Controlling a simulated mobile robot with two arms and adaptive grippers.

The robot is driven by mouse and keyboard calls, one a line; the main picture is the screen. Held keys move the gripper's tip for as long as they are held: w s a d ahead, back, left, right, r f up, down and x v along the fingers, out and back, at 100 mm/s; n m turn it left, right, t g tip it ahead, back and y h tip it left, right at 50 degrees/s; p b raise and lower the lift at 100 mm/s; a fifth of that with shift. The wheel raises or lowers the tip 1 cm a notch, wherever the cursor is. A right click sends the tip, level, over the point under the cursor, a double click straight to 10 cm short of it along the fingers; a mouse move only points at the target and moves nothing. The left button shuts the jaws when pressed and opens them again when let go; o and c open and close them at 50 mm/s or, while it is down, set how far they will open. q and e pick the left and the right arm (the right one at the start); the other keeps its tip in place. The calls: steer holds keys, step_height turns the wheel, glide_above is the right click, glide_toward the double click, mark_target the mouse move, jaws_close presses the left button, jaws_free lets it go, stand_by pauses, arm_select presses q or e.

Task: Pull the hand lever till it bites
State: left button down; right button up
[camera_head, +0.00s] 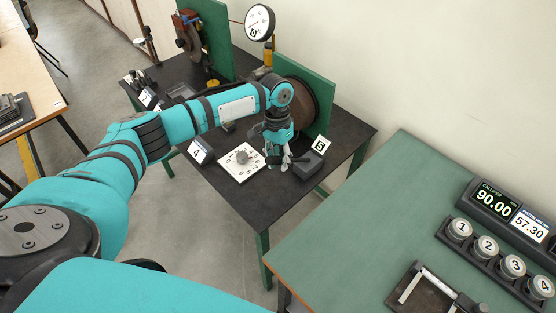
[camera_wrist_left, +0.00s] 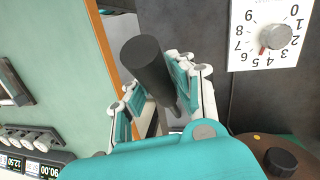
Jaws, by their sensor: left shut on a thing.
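My left gripper (camera_head: 281,161) reaches down over the dark table, between the white dial plate and the block marked 5. In the left wrist view its fingers (camera_wrist_left: 158,92) are shut around the hand lever (camera_wrist_left: 146,62), a thick dark cylindrical grip that sticks out past the fingertips. The lever's lower end is hidden by the gripper, and in the head view I cannot make the lever out clearly. A round white gauge (camera_head: 258,22) stands at the back; its reading is too small to tell. My right gripper is not in view.
The white dial plate (camera_head: 231,170) with its grey knob lies left of the gripper, close by. The block marked 5 (camera_head: 310,165) is right of it. Green panels (camera_head: 318,75) with a brown drum stand behind. A green table (camera_head: 350,235) with numbered pots is at right.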

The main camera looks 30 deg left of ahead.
arm_select(q)
steer(key=shift+w+r, duration=0.1)
steer(key=c, duration=1.1)
jaws_free()
steer(key=r, duration=0.4)
steer(key=w+a+r, duration=0.1)
steer(key=r, duration=0.6)
steer(key=shift+w+a+r, duration=0.2)
steer(key=shift+w+r, duration=0.1)
steer(key=shift+r, duration=0.1)
